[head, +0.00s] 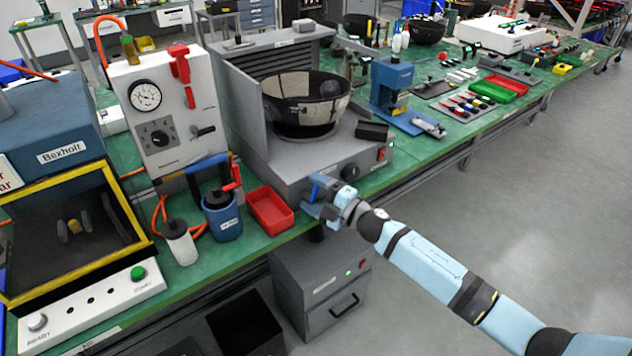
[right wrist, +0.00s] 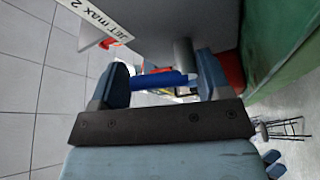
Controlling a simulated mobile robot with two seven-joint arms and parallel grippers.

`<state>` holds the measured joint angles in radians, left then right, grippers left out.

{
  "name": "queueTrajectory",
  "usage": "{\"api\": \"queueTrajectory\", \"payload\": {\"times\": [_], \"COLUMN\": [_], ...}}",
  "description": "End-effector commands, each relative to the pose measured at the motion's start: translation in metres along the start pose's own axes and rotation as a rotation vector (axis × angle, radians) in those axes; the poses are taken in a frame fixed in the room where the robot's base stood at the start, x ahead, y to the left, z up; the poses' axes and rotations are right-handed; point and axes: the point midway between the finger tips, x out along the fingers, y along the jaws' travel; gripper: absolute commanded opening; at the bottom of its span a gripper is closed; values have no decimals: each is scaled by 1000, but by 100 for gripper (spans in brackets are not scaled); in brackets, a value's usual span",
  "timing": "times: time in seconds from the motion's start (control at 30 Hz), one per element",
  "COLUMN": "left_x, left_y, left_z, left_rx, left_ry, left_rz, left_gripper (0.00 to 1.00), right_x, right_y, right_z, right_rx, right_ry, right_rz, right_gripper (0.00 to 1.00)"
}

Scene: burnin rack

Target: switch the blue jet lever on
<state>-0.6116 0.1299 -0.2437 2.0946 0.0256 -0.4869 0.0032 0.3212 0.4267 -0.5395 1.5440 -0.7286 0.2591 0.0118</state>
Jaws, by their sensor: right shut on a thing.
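The blue jet lever (right wrist: 165,80) shows in the right wrist view as a short bright blue bar lying across the gap between my fingers, beside a grey metal post. In the head view it is a small blue piece (head: 314,190) at the front left of the grey machine (head: 290,165) that carries the dark bowl. My right gripper (head: 325,207) is at that front edge, shut on the lever; it also shows in the right wrist view (right wrist: 163,90). The fingers partly hide the lever's ends. My left gripper is not in view.
A white label reading "JET MAX" (right wrist: 108,18) is near the lever. A red tray (head: 258,222) sits left of the gripper on the green bench. Below is a grey cabinet (head: 325,262) with a black handle. The floor to the right is clear.

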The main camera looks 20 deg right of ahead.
Motion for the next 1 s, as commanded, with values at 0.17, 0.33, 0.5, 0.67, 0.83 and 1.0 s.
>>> {"api": "queueTrajectory", "payload": {"times": [0.17,0.33,0.5,0.67,0.83,1.0], "left_x": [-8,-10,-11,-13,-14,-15], "left_y": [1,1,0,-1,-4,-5], "left_z": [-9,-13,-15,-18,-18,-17], "left_rx": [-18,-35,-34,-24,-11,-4], "left_ry": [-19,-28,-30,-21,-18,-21], "left_rz": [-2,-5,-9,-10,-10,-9], "left_gripper": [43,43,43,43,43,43], "right_x": [2,3,4,4,4,4], "right_y": [7,6,4,2,2,1], "right_z": [-3,-5,-6,-7,-7,-7], "right_rx": [-130,-224,-285,-315,-326,-327], "right_ry": [-3,-2,-3,-3,-2,-2], "right_rz": [-51,-89,-114,-126,-130,-130], "right_gripper": [47,47,47,47,47,47]}}
